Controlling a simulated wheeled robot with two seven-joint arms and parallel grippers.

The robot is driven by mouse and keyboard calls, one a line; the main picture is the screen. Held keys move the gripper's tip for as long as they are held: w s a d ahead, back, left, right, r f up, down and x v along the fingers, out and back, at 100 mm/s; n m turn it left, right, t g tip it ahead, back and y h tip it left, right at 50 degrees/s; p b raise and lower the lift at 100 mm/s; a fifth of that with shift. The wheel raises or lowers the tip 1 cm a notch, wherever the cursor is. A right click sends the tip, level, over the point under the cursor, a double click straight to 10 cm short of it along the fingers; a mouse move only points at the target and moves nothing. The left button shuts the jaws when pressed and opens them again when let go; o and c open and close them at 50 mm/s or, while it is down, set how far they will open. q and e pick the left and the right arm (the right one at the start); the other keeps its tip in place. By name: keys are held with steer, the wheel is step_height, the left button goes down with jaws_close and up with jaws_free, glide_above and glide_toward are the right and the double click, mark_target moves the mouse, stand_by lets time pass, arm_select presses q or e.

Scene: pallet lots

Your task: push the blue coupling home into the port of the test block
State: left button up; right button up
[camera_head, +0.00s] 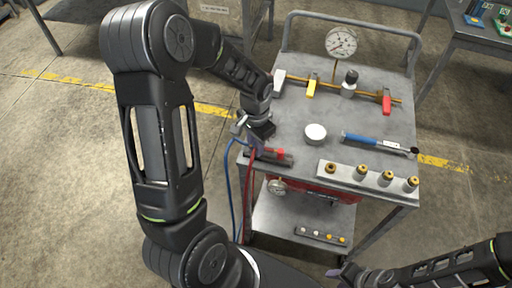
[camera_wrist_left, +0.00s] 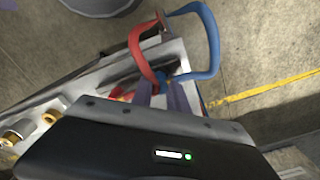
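My left gripper (camera_head: 256,147) is at the near left corner of the cart top. In the left wrist view its purple fingers (camera_wrist_left: 162,98) are on either side of the blue coupling (camera_wrist_left: 161,86), at the end of a blue hose (camera_wrist_left: 213,45), and seem shut on it. A dark block with a red part (camera_head: 280,154) lies just right of the gripper; it may be the test block. The port and the coupling's tip are hidden, so I cannot tell how they meet. My right gripper (camera_head: 346,272) is low in the head view, away from the cart top; its opening is unclear.
The cart top (camera_head: 300,122) carries a gauge (camera_head: 341,42), a valve manifold, a white round lid (camera_head: 315,133), a blue-handled tool (camera_head: 372,141) and a plate of brass fittings (camera_head: 345,175). A red hose (camera_wrist_left: 139,46) loops beside the blue one. The cart's lower shelf holds small parts.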

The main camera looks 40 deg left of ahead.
arm_select(q)
jaws_close()
step_height(320, 180, up, 10)
steer(key=shift+b, duration=0.6)
stand_by(0.6)
